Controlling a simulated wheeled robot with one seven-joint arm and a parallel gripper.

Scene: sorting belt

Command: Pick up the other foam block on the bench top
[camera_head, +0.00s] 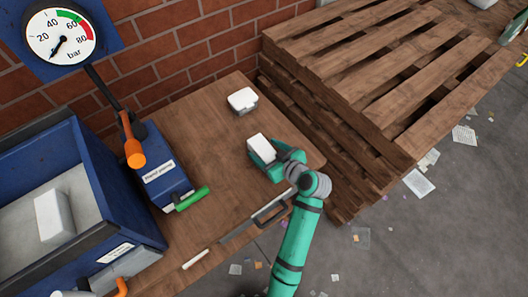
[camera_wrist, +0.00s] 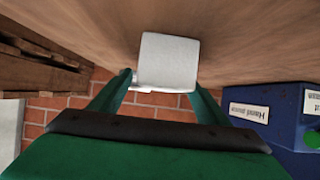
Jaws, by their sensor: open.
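A white foam block (camera_head: 259,143) is at my gripper (camera_head: 264,153), over the right part of the wooden bench top (camera_head: 215,150). In the wrist view the block (camera_wrist: 168,58) is straight ahead, with the two green fingers of my gripper (camera_wrist: 163,88) apart, one to each side of its near end. The fingers are open; I cannot tell whether either touches the block. Another white block (camera_head: 53,215) lies inside the blue bin (camera_head: 100,180) at left. A white, rounded object with a grey lower part (camera_head: 242,100) sits farther back on the bench.
A blue hand pump (camera_head: 163,165) with an orange-gripped lever (camera_head: 133,150) and green handle (camera_head: 192,198) stands left of my gripper. A pressure gauge (camera_head: 60,35) is behind it. Stacked pallets (camera_head: 350,80) stand right of the bench, by a brick wall. The bench middle is clear.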

